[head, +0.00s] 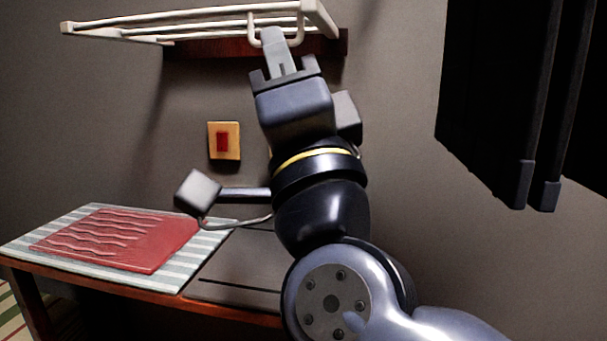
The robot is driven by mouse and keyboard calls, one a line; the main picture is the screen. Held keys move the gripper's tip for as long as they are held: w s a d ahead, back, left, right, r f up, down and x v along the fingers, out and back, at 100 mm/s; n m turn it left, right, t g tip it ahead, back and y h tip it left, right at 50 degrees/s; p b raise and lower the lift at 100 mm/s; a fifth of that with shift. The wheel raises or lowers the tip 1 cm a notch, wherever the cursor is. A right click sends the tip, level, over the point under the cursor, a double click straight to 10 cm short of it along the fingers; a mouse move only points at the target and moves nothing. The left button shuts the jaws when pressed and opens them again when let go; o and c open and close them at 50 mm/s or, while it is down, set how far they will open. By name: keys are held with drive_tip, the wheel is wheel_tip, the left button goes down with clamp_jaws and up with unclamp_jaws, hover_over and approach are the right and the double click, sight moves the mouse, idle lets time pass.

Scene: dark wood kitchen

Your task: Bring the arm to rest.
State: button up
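My arm rises from the bottom right of the head view, and its end points up and away from me. My gripper (273,38) is at the top centre, its fingers overlapping the white rack on the wall. I cannot tell whether the fingers touch the rack or are only in front of it. The fingers look like one narrow grey piece from here, so their gap is hidden. No held object can be made out.
The white rack (180,18) sits above a dark red wall strip (215,48). Dark panels (500,90) hang at the right.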

sight(267, 12)
drive_tip(key=shift+x, duration=3.9)
